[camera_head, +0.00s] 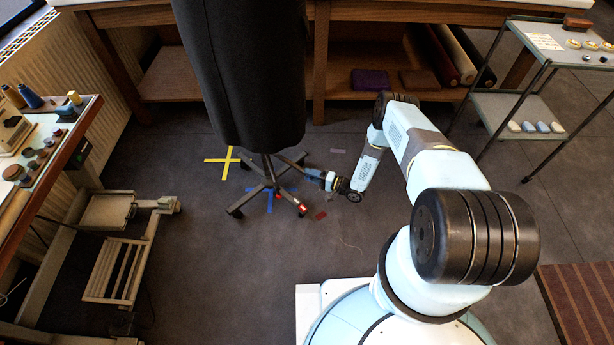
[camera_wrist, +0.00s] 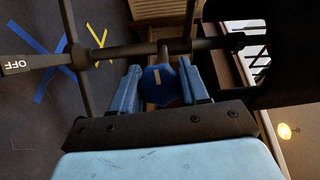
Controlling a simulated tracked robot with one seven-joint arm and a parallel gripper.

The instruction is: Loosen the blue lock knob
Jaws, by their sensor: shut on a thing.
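The blue lock knob (camera_wrist: 158,86) shows in the wrist view, with a short tan mark on its face. It sits on the dark post of the stand. My gripper (camera_wrist: 160,88) has a blue finger on each side of the knob and is shut on it. In the head view my gripper (camera_head: 316,175) reaches the stand's post (camera_head: 268,165) just below the dark dress form (camera_head: 243,75). The knob is hidden there.
The stand's wheeled base (camera_head: 268,190) rests on the floor near yellow tape (camera_head: 226,162) and blue tape (camera_head: 270,205). A wheeled cart (camera_head: 540,105) stands at the right, a sewing table (camera_head: 70,150) at the left. Open floor lies in front of the stand.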

